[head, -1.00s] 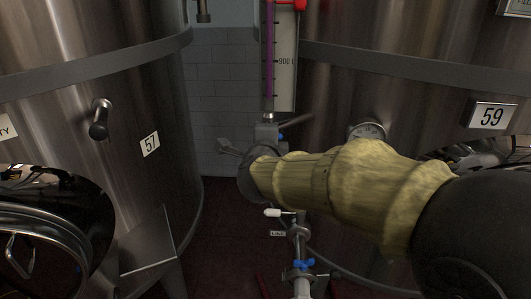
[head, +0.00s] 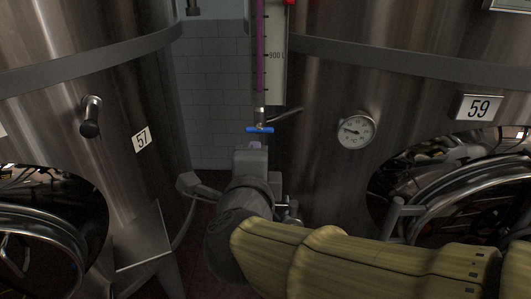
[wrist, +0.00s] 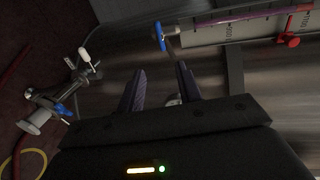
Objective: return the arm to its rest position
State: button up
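My arm, in a yellow-green sleeve, reaches in from the lower right of the head view. My gripper (wrist: 161,67) shows in the wrist view with its two dark fingers apart and nothing between them. In the head view the gripper's grey body is at the lower centre, below a blue valve handle (head: 260,130); its fingertips cannot be made out there. The same blue handle (wrist: 159,36) is beyond the fingers in the wrist view, apart from them, at the foot of the sight tube (wrist: 248,24).
Steel tank 57 (head: 130,95) stands left and steel tank 59 (head: 340,75) right, with a tiled wall (head: 215,85) between. A dial gauge (head: 356,130) and round hatch (head: 470,200) are near my arm. In the wrist view, pipe fittings with blue handles (wrist: 65,109) are at left.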

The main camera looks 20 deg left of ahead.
jog(key=shift+f, duration=0.1)
jog(key=w+d+f+n+g, duration=0.3)
jog(key=w+d+f+n, duration=0.15)
jog(key=d+f, duration=0.2)
jog(key=w+d+f+n+g, duration=0.2)
jog(key=w+d+f+n, duration=0.1)
jog(key=d+f+n, duration=0.4)
jog(key=s+d+f+n+g+h, duration=0.2)
jog(key=s+d+f+g, duration=0.25)
jog(key=d+f, duration=0.3)
jog(key=s+d+f+n+g+h, duration=0.2)
jog(key=s+d+f+g, duration=0.3)
jog(key=d, duration=0.4)
notch_tip(320, 180, up, 16)
jog(key=t+p, duration=0.1)
jog(key=p, duration=1.6)
jog(key=shift+s+a+t, duration=0.35)
jog(key=shift+s+a, duration=0.05)
jog(key=shift+s, duration=0.05)
